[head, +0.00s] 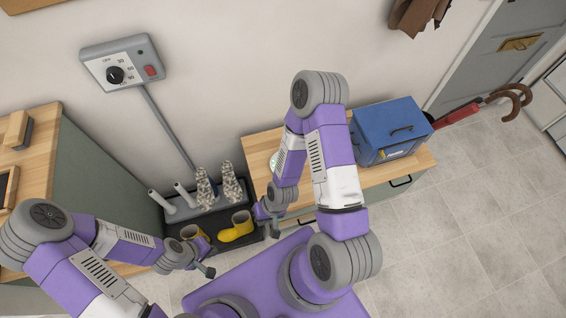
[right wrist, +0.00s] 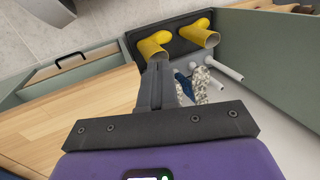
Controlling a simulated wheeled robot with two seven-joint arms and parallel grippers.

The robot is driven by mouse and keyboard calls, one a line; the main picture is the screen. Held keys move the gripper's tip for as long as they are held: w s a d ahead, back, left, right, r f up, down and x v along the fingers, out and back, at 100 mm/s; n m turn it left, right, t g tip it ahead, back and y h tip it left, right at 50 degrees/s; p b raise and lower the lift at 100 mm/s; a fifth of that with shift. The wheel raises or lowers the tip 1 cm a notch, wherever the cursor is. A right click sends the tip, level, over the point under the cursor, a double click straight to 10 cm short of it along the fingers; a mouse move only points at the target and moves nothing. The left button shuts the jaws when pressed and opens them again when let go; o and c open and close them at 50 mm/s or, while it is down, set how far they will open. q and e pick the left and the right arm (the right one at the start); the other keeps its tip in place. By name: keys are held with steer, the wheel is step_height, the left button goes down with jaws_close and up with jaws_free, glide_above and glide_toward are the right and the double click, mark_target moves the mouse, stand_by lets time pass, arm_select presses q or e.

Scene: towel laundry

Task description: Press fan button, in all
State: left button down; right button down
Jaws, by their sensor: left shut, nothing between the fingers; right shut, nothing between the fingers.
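A grey control box (head: 124,62) is fixed to the wall at the upper left of the head view. Its white face has a black dial (head: 115,75) with marked numbers and a red button (head: 151,71). A conduit (head: 167,126) runs from it down to a grey unit with upright tubes (head: 158,199). My left gripper (head: 209,271) is shut and empty, low in front of the boots. My right gripper (head: 276,231) is shut and empty, beside the wooden bench and well below the box. Its closed fingers (right wrist: 158,72) show in the right wrist view.
Two patterned grey-white items (head: 231,183) sit on tubes. Yellow boots (head: 237,227) lie in a black tray (right wrist: 172,32). A wooden bench (head: 262,150) holds a blue box (head: 388,130). A wood-topped cabinet (head: 40,165) stands left. Floor at right is clear.

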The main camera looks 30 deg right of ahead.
steer(key=w+d+f+m+t+h+b, duration=0.1)
steer(key=w+d+m+t+h, duration=0.2)
steer(key=w, duration=0.5)
steer(key=w+d+f+m+t+h+b, duration=0.1)
steer(key=w+d+f+m+t+b, duration=0.1)
steer(key=w+d+m, duration=0.4)
steer(key=w+d+r+m+t+h+b, duration=0.1)
steer(key=w+d+m+h, duration=0.3)
steer(key=d, duration=0.6)
steer(key=w+r+h, duration=0.1)
steer(key=w, duration=0.1)
steer(key=shift+w+d+m+h, duration=0.3)
steer(key=shift+w+h, duration=0.1)
step_height(320, 180, down, 7)
steer(key=b, duration=0.6)
steer(key=shift+f+p, duration=0.2)
steer(key=shift+p, duration=0.2)
steer(key=shift+f, duration=0.7)
steer(key=shift+f, duration=0.1)
